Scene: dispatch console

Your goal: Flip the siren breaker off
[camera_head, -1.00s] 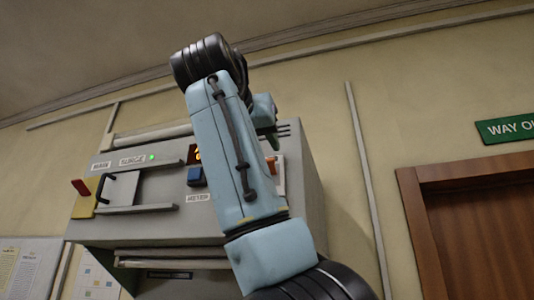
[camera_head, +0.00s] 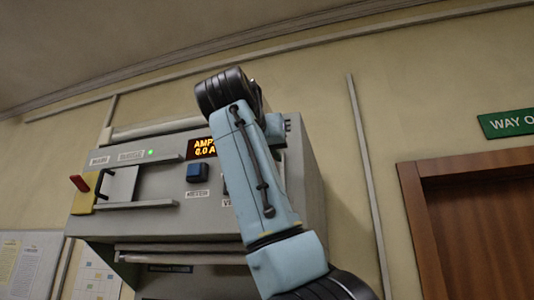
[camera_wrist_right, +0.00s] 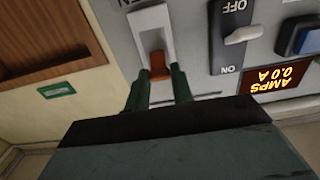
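In the right wrist view, a white switch housing (camera_wrist_right: 151,28) holds a toggle with an orange-red tip (camera_wrist_right: 158,68). Its label is cut off, so I cannot read whether it says siren. My right gripper (camera_wrist_right: 160,88) is open, its two dark green fingers on either side of the orange-red tip; contact cannot be told. In the head view my right arm covers this part of the console (camera_head: 200,228), and the gripper is hidden behind it. My left gripper is not in view.
Beside the toggle is a pale lever (camera_wrist_right: 243,35) on a black OFF/ON plate. The amps display (camera_head: 203,148) reads 0.0 A, above a blue button (camera_head: 197,172). A red-handled lever (camera_head: 79,184) is at the console's left. A brown door (camera_head: 480,220) is far right.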

